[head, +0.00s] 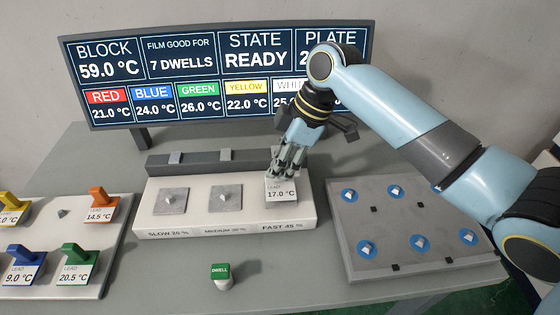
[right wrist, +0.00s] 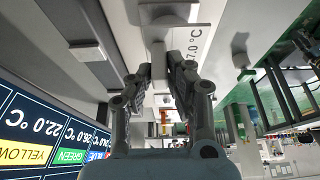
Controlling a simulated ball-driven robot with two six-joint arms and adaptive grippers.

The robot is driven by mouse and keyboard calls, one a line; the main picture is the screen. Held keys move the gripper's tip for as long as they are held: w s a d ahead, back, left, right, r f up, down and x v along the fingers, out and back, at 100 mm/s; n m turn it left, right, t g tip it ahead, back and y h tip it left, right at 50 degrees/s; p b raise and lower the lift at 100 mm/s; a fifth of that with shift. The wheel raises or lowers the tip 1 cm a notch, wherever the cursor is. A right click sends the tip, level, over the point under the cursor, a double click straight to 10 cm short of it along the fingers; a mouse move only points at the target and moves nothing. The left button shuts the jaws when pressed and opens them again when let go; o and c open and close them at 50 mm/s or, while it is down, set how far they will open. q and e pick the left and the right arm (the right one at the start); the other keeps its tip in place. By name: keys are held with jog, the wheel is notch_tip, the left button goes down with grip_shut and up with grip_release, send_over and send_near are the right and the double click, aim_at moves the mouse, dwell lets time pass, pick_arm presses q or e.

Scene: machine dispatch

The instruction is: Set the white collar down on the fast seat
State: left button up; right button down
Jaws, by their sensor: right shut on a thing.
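The white collar (head: 281,192), with a tag reading LEAD 17.0 °C, is at the fast seat, at the right end of the white seat block (head: 226,216). It covers the seat, so I cannot tell whether it rests fully on it. My right gripper (head: 286,172) reaches down from above and is shut on the collar's handle. In the right wrist view the fingers (right wrist: 160,62) close on the pale handle, and the collar's tag (right wrist: 197,42) shows beside them. My left gripper is not in view.
The slow seat (head: 173,201) and medium seat (head: 225,197) are bare. A left tray (head: 105,255) holds yellow, orange, blue and green collars. A grey plate (head: 400,210) with blue discs lies right. A green DWELL button (head: 221,272) stands in front. The display (head: 215,75) stands behind, reading READY.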

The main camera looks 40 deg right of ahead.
jog(key=shift+f, duration=0.35)
jog(key=c, duration=1.2)
grip_release()
jog(key=v, duration=1.2)
